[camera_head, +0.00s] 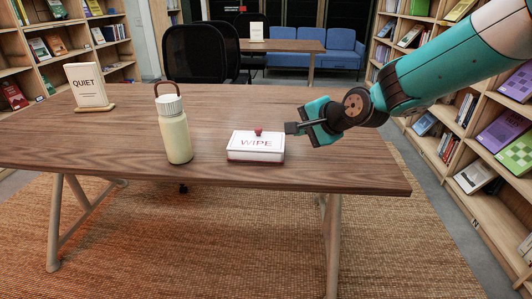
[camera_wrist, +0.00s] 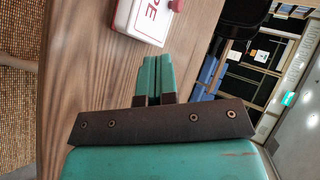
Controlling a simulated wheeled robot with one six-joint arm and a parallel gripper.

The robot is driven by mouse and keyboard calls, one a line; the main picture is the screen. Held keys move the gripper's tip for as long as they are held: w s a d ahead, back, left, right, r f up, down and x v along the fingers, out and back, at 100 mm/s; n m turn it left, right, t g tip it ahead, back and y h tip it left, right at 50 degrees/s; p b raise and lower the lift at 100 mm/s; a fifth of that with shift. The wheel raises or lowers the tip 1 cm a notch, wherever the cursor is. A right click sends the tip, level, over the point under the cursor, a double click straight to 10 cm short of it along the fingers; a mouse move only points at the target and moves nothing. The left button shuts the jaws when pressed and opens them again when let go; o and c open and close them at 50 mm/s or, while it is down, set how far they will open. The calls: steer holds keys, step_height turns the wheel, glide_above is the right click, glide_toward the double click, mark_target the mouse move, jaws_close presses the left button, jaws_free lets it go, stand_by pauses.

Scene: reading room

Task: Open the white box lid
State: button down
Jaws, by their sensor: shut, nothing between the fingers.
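The white box (camera_head: 255,148) with "WIPE" on its lid and a small red knob (camera_head: 258,131) on top sits on the wooden table. The lid looks closed, with a dark red band at the box's base. My gripper (camera_head: 290,128) is shut and empty, just right of the box at about lid height. In the wrist view the shut fingers (camera_wrist: 157,62) point toward the box (camera_wrist: 143,20), which is partly cut off at the top edge. The red knob (camera_wrist: 176,5) shows at that edge too. A gap seems to lie between fingertips and box.
A cream bottle (camera_head: 174,135) with a white cap and brown loop stands left of the box. A "QUIET" sign (camera_head: 87,86) stands at the table's far left. The table (camera_head: 120,135) is clear in front of the box. Black chairs (camera_head: 195,52) stand behind it.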

mark_target(261, 133)
steer(key=shift+m, duration=0.4)
steer(key=x, duration=1)
steer(key=shift+w+d+f, duration=0.1)
steer(key=shift+w+f, duration=0.2)
steer(key=shift+w, duration=0.2)
steer(key=w+a, duration=0.2)
steer(key=shift+w+a+f, duration=0.2)
steer(key=shift+w+f, duration=0.05)
steer(key=shift+w, duration=0.05)
steer(key=shift+w+a, duration=0.4)
